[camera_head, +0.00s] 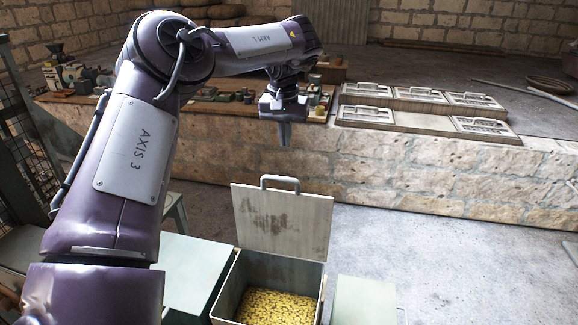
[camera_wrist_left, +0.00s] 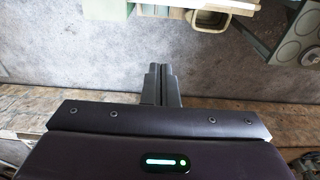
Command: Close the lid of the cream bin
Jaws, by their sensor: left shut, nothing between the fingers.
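The cream bin (camera_head: 224,296) stands on the floor at the bottom middle of the head view. Yellow pieces (camera_head: 275,306) fill its lower part. Its lid (camera_head: 283,222) is open and stands nearly upright at the bin's far side, with a handle (camera_head: 280,181) along the top edge. My left gripper (camera_head: 285,138) points down above and beyond the lid, apart from it. Its fingers are shut together and empty, also in the left wrist view (camera_wrist_left: 161,75). My right gripper is not in view.
A low stone wall (camera_head: 430,175) runs behind the bin, carrying framed panels (camera_head: 420,94) and small parts. Pale green boxes flank the bin on the left (camera_head: 190,265) and right (camera_head: 363,300). Grey floor (camera_head: 470,265) is clear to the right.

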